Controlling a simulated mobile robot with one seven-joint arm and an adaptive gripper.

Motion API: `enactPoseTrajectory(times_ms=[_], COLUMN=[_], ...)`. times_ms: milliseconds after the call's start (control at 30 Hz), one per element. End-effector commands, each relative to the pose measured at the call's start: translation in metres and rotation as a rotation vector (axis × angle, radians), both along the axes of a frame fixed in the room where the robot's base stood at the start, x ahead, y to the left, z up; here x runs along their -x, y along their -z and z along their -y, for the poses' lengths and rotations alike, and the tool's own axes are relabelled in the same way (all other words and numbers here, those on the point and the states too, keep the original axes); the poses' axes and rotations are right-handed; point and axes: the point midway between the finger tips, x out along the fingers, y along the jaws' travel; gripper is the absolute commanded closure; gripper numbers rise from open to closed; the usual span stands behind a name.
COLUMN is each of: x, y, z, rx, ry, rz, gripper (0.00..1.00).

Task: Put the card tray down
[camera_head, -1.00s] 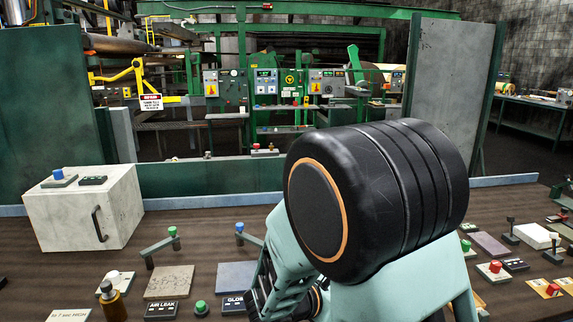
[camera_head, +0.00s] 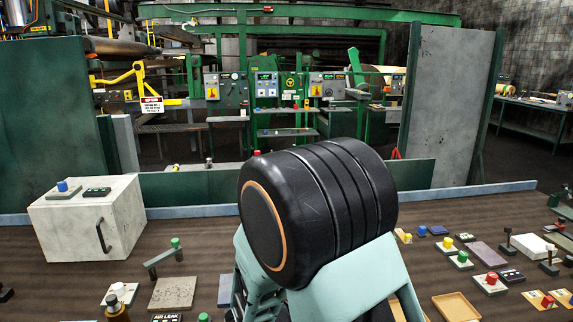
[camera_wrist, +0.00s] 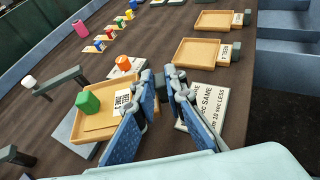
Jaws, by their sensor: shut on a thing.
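The card tray (camera_wrist: 97,134), a shallow tan wooden tray, is at the left of the wrist view. A green block (camera_wrist: 88,102) shows over its inside, and a white label (camera_wrist: 122,99) is at its right end. I cannot tell whether the tray touches the table. In the head view my arm hides the gripper and the held tray.
A white card (camera_wrist: 210,104) with printing lies right of the fingers. Two more wooden trays (camera_wrist: 188,63) (camera_wrist: 203,27) are farther up near the table edge. An orange button (camera_wrist: 123,62) is close behind the held tray. A white box (camera_head: 75,228) stands at the left.

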Motion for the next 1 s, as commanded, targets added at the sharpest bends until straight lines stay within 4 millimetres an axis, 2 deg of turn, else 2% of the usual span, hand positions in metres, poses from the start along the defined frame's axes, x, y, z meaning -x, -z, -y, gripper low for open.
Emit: enactPoseTrajectory(times_ms=[33, 200, 400, 1000], x=[0.0, 0.0, 0.0, 0.0], y=[-0.011, -0.029, -0.041, -0.043], z=[-0.001, -0.001, 0.0, 0.001], rx=[0.001, 0.003, 0.005, 0.003], ry=[-0.002, -0.002, -0.002, 0.0], rz=[-0.002, -0.002, 0.001, 0.004], gripper=[1.0, 1.0, 1.0, 1.0])
